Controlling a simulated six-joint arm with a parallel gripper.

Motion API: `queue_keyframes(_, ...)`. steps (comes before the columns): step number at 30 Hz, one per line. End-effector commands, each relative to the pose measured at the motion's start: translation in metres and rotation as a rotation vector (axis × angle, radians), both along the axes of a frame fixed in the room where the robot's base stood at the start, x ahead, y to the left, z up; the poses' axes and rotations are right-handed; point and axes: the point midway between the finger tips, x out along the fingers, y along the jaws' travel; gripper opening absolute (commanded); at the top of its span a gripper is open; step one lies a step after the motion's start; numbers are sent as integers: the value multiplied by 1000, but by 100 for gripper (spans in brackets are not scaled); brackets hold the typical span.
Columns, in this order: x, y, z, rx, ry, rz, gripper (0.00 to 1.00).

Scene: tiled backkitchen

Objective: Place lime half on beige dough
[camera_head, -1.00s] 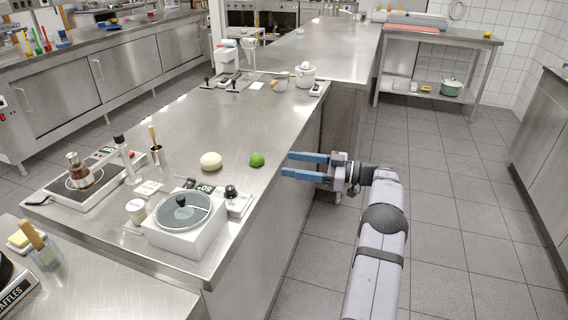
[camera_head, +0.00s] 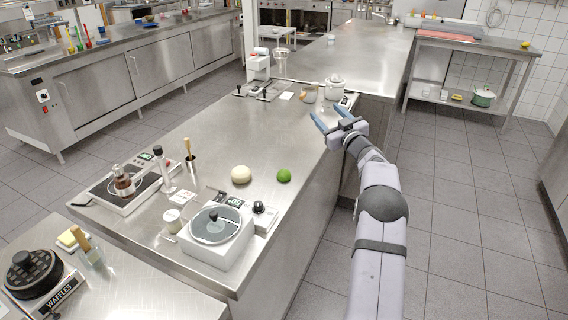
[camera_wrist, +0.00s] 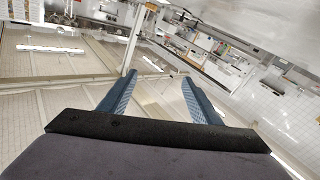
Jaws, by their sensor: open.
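The lime half (camera_head: 284,175) is a small green dome on the steel counter in the head view. The beige dough (camera_head: 241,174) is a pale round lump just left of it, with a small gap between them. My gripper (camera_head: 331,121) has two blue fingers spread apart with nothing between them. It is above and to the right of the lime in the picture, near the counter's right edge. In the wrist view the open fingers of my gripper (camera_wrist: 159,95) show, and neither the lime nor the dough can be made out.
A round-lidded appliance (camera_head: 215,226) and a small scale-like device (camera_head: 262,215) stand in front of the dough. A hot plate (camera_head: 128,188) with a copper pot is at left. A white pot (camera_head: 335,88) stands beyond my gripper. The counter (camera_head: 235,135) behind the dough is clear.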

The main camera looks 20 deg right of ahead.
Motion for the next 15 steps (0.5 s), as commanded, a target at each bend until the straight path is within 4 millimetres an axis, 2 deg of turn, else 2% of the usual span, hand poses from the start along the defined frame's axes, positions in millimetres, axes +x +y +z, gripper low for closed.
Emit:
queue_keyframes(1, 6, -4, 17, 2, 31, -74, 58)
queue_keyframes(2, 8, -9, 19, 4, 56, -122, 58)
queue_keyframes(5, 10, -18, 18, 20, 167, -261, 58)
queue_keyframes(8, 3, -16, 9, 47, 313, -362, 58)
queue_keyframes(11, -10, 1, -5, 81, 488, -417, 58)
queue_keyframes(14, -30, 32, -21, 120, 678, -425, 58)
queue_keyframes(15, -38, 48, -27, 135, 754, -413, 58)
